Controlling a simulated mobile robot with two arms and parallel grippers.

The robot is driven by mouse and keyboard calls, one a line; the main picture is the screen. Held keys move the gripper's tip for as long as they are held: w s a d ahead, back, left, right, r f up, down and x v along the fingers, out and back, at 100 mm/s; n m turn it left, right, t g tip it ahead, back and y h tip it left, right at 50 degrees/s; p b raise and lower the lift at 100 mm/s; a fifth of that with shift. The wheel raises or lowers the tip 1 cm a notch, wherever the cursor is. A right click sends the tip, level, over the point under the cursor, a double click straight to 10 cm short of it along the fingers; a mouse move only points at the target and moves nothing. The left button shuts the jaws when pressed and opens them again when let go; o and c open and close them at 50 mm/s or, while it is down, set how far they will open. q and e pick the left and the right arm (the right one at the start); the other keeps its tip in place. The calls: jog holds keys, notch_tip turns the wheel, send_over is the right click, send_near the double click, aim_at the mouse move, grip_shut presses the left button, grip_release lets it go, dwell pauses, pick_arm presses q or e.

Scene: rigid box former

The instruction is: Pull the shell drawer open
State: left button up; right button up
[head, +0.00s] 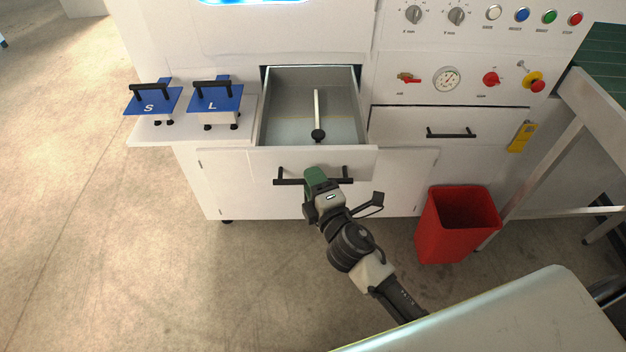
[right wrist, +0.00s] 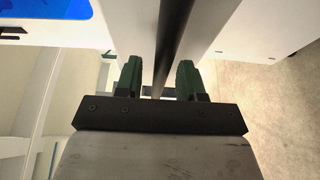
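The drawer (head: 312,160) under the machine's front stands pulled out, with its grey inside showing. I take it as the shell drawer; no label is visible. Its black bar handle (head: 290,182) is on the white front. My right gripper (head: 314,176), with green fingers, is at this handle in the head view. In the right wrist view, the fingers (right wrist: 159,80) stand apart on either side of the dark handle bar (right wrist: 172,40), with gaps showing beside it. My left gripper is not in view.
A black-ended rod (head: 317,110) lies in the drawer. Blue pieces marked S (head: 150,103) and L (head: 215,98) stand on a left shelf. A closed drawer (head: 400,124) is at right. A red bin (head: 457,225) stands on the floor. Floor at left is clear.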

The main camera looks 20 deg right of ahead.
jog(key=s+d+b, duration=0.1)
jog(key=s, duration=0.9)
jog(key=shift+b, duration=0.4)
jog(key=s+d+f+m+g+p, duration=0.1)
jog(key=s+f+m+g, duration=0.2)
jog(key=f, duration=0.7)
jog(key=s+d+f+m+g+h+p, duration=0.1)
jog(key=s+f+m+g, duration=0.15)
jog(key=f, duration=0.75)
jog(key=s+d+f+m+g+p, duration=0.1)
jog(key=s+d+f+m+g, duration=0.15)
jog(key=f, duration=0.75)
jog(key=s+d+f+m+g+p, duration=0.1)
jog(key=s+f+m+g, duration=0.3)
jog(key=s+f, duration=0.3)
jog(key=s+d+f+m+g, duration=0.2)
jog(key=s+f, duration=0.6)
jog(key=s, duration=0.9)
jog(key=m+g, duration=0.2)
jog(key=g, duration=0.1)
jog(key=shift+s+d+m+h+p, duration=0.25)
jog(key=shift+s+m+h+p, duration=0.1)
jog(key=shift+m+h, duration=0.05)
